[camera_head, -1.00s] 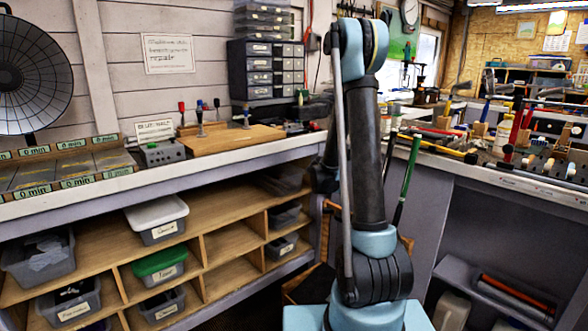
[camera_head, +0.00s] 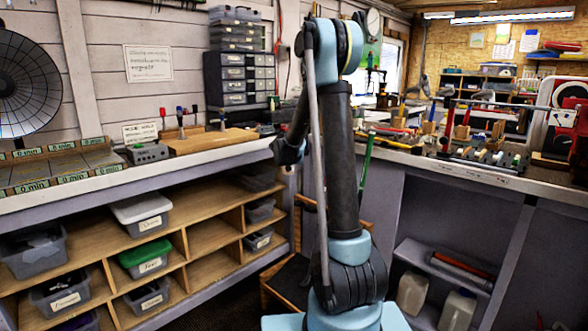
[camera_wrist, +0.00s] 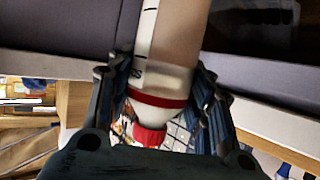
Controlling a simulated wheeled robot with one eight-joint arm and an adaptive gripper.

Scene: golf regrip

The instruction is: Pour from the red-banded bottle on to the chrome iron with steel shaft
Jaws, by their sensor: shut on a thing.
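My gripper (camera_wrist: 168,95) is shut on the red-banded bottle (camera_wrist: 165,75) in the wrist view. The bottle is whitish and translucent, with a red band near its neck and a red cap at the lower end of the picture. One finger lies on each side of it. In the head view my arm hides the gripper and the bottle. Golf clubs stand on the right bench (camera_head: 480,168), but they are too small to tell which is the chrome iron with steel shaft. A green-gripped club (camera_head: 367,160) leans near the gap between the benches.
The left bench has a wooden board (camera_head: 208,141), a grey box (camera_head: 147,152) and a row of label tiles. Shelves below hold labelled bins (camera_head: 146,256). A red-and-white machine (camera_head: 562,115) stands at the far right. White jugs (camera_head: 458,308) sit under the right bench.

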